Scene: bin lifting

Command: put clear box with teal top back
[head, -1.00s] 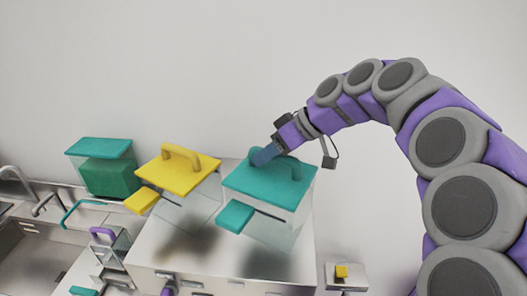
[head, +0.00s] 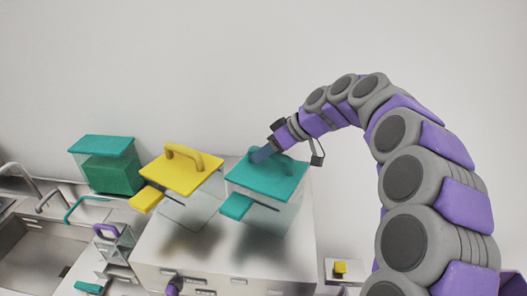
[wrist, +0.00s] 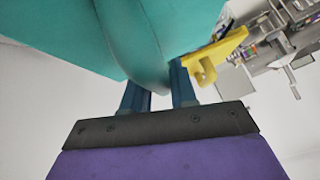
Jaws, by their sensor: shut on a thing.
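The clear box with teal top (head: 268,178) is over the right part of the white cabinet top in the head view. Its teal lid has an arched handle and a teal tab at the front left. My gripper (head: 264,153) is shut on the lid's handle, reaching in from the upper right. In the wrist view the two blue fingers (wrist: 160,88) close around the teal handle (wrist: 138,50). The box's clear lower part (head: 265,218) shows faintly, with a dark shadow below it. I cannot tell whether its bottom touches the surface.
A clear box with yellow top (head: 180,176) is close on the left. A teal-lidded green container (head: 107,165) stands further left. The sink (head: 38,245) and a purple-handled caddy (head: 113,243) are at lower left. A small yellow item (head: 340,267) sits at lower right.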

